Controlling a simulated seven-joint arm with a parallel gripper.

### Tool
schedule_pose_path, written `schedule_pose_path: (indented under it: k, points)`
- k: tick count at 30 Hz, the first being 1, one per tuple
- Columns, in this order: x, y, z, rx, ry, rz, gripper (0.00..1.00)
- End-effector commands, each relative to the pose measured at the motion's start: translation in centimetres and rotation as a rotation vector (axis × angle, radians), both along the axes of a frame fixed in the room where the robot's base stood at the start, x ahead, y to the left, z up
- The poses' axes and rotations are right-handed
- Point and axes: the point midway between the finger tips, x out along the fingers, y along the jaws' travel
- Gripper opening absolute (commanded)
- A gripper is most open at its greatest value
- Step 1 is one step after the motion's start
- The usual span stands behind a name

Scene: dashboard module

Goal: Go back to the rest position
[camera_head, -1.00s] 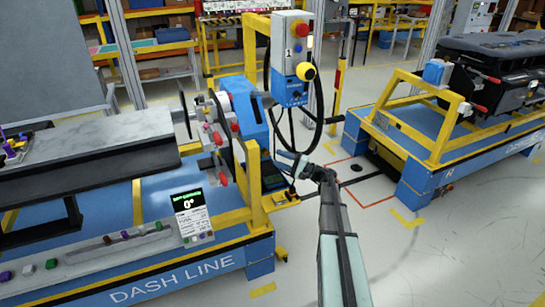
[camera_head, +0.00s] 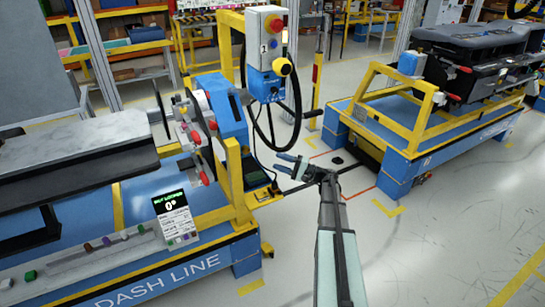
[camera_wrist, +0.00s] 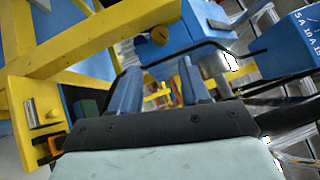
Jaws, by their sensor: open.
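My gripper (camera_head: 285,166) is at the end of my arm, near the middle of the head view. Its two blue fingers are apart with nothing between them. In the wrist view the open fingers of my gripper (camera_wrist: 156,90) point toward a yellow frame and blue machine parts. In the head view it is to the right of the yellow post of the dash line station and in front of the black steering-wheel-like ring (camera_head: 272,100). I cannot tell the exact gap to the post.
The blue DASH LINE station (camera_head: 165,275) stands at left with a display (camera_head: 175,217). A control box (camera_head: 266,35) with red and yellow buttons stands behind my gripper. A blue and yellow cart (camera_head: 400,135) carries a black dashboard (camera_head: 470,60) at right. Open floor (camera_head: 430,245) lies front right.

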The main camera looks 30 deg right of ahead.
Motion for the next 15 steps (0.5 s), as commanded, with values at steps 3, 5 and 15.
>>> schedule_pose_path:
  k: [3,5,15]
  points:
    - [0.0,0.0,0.0,0.0,0.0,0.0,0.46]
    - [0.0,0.0,0.0,0.0,0.0,0.0,0.46]
    - [0.1,0.3,-3.1,-0.083,0.138,0.001,0.46]
